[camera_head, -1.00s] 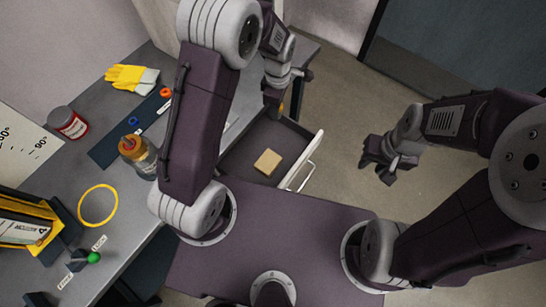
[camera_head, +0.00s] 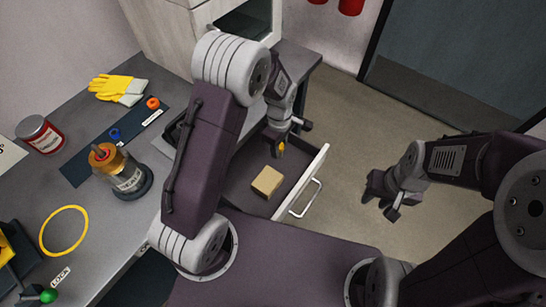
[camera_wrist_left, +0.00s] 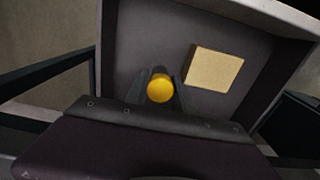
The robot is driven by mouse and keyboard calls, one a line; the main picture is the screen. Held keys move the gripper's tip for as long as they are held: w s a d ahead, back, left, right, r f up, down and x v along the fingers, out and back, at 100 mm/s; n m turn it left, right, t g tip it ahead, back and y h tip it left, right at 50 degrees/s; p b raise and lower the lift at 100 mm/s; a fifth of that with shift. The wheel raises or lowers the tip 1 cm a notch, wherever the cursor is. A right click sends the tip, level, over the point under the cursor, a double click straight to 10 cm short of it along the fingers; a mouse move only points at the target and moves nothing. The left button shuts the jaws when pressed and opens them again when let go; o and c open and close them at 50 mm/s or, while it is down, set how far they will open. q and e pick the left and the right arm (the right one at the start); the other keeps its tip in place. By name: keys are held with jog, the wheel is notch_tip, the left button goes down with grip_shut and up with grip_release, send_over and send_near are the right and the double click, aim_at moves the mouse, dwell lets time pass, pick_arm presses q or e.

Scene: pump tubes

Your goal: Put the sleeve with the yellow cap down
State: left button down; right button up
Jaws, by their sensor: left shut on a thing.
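The sleeve's yellow cap (camera_head: 281,148) shows at the tip of my left gripper (camera_head: 279,151) in the head view. In the left wrist view the round yellow cap (camera_wrist_left: 160,88) sits between the two dark fingers, seen end-on. My left gripper is shut on the sleeve, over the open drawer (camera_head: 240,184). The sleeve's body is hidden behind the cap and fingers, and I cannot tell whether it touches the drawer floor. My right gripper (camera_head: 382,196) is empty, its fingers apart, over the floor to the right of the drawer.
A tan block (camera_head: 267,181) lies in the drawer, close to the held sleeve; bare drawer floor surrounds it. The drawer front (camera_head: 302,182) with its handle stands out. The grey counter at left holds a bottle (camera_head: 122,172), a red jar (camera_head: 39,135), gloves (camera_head: 118,88) and a yellow ring (camera_head: 63,231).

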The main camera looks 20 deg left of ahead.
pick_arm(q)
jog(key=shift+w+a+f, duration=0.1)
jog(key=shift+a+f, duration=0.3)
jog(key=shift+a, duration=0.3)
jog(key=shift+f+b, duration=0.75)
jog(key=shift+f, duration=1.25)
jog(key=shift+f, duration=0.1)
jog(key=c, duration=1.1)
grip_release()
